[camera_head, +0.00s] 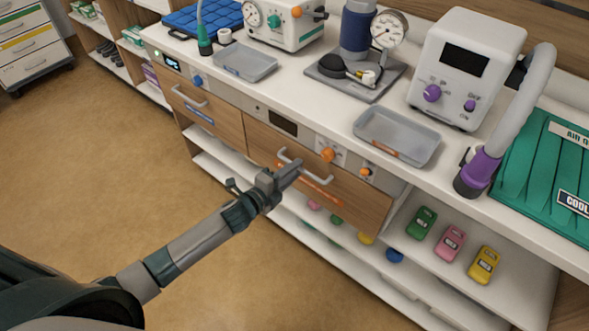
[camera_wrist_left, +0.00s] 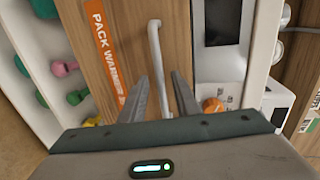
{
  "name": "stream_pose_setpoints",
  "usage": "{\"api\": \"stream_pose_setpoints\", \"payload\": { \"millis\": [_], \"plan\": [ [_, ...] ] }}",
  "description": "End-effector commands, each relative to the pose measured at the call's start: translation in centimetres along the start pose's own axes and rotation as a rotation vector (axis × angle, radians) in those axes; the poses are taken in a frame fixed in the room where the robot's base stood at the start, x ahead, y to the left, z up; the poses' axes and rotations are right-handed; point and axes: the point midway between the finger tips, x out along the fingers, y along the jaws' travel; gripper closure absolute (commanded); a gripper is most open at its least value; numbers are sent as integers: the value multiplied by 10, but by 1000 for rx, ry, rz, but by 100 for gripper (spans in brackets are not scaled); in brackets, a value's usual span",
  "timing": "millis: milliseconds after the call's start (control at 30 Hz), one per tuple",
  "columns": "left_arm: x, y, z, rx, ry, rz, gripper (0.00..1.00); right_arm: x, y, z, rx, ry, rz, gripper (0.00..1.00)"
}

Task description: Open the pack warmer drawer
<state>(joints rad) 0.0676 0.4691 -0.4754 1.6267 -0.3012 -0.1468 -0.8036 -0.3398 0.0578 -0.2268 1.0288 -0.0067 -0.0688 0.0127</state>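The pack warmer drawer (camera_head: 352,202) has a wood front with a pale bar handle (camera_head: 318,179) and an orange label. Its front looks flush with the cabinet. The wrist view shows the label reading "PACK WARMER" (camera_wrist_left: 102,45) beside the handle (camera_wrist_left: 155,45). My left gripper (camera_head: 292,168) is at the handle. In the left wrist view, its two fingers (camera_wrist_left: 167,85) stand apart with the bar running between them; I cannot tell whether either finger touches it. My right gripper is not in view.
A control panel with an orange knob (camera_head: 328,155) sits above the drawer. A second wood drawer (camera_head: 213,120) is to its left. Open shelves below hold colored items, including a green one (camera_head: 422,223). Trays and devices crowd the countertop. The floor (camera_head: 90,150) in front is clear.

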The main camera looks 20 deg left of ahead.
Motion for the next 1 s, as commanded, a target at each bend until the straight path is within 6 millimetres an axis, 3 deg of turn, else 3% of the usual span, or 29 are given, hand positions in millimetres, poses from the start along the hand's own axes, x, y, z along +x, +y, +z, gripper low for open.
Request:
{"api": "stream_pose_setpoints", "payload": {
  "millis": [167, 433, 567, 1000],
  "plan": [
    [7, 0, -1, -1, 1, 0, 71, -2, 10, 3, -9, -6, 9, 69],
    [8, 0, -1, 0, 1, 0, 71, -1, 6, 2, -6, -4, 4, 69],
    [8, 0, 0, 0, 0, 0, 100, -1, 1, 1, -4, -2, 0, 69],
    [-4, 2, 0, 1, 0, 3, 100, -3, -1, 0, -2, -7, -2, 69]
  ]
}}
